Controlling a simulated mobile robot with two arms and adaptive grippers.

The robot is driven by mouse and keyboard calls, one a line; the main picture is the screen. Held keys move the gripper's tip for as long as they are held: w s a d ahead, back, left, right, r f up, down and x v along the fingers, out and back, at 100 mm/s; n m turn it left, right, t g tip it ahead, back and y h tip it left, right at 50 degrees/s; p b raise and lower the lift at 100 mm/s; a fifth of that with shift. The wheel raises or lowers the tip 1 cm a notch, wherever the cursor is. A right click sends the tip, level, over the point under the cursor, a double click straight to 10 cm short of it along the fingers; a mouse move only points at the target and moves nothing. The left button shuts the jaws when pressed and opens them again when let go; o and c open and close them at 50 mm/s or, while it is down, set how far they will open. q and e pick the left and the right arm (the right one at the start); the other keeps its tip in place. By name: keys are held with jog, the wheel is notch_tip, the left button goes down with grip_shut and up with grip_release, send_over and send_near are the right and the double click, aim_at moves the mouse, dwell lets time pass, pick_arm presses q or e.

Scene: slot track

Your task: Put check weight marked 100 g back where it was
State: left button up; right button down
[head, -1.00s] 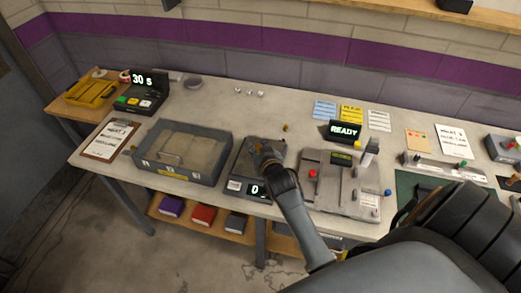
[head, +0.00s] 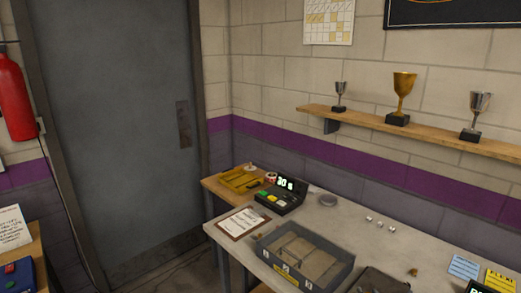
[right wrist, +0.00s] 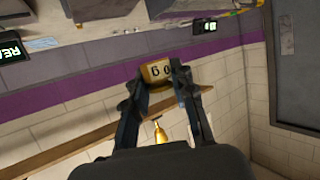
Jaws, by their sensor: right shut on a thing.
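In the right wrist view my right gripper (right wrist: 157,82) is shut on a brass-coloured weight (right wrist: 158,70). The weight's pale label is upside down and partly hidden; it seems to end in "0 g". The weight is held clear of any surface. In the head view neither gripper shows. The dark scale (head: 383,283) is partly in that view at the bottom edge, just right of the grey tray (head: 327,257). A small brass piece (head: 412,271) stands on the bench behind the scale.
Several small silvery pieces (head: 380,222) stand in a row on the bench (head: 345,228). The timer (head: 281,194), clipboard (head: 243,222) and yellow tray (head: 241,180) are at the left. A wall shelf (head: 430,131) carries trophies. The bench between tray and silvery pieces is mostly clear.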

pick_arm(q)
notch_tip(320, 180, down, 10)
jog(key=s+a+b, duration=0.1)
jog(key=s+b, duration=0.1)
jog(key=b, duration=0.6)
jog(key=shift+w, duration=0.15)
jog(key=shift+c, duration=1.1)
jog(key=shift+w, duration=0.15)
pick_arm(e)
jog(key=s+a+r+n+y, duration=0.1)
jog(key=s+a+n+y, duration=0.1)
jog(key=s+a, duration=0.7)
jog(key=shift+s+a+y, duration=0.3)
jog(key=shift+s+y, duration=0.1)
jog(key=shift+s, duration=0.5)
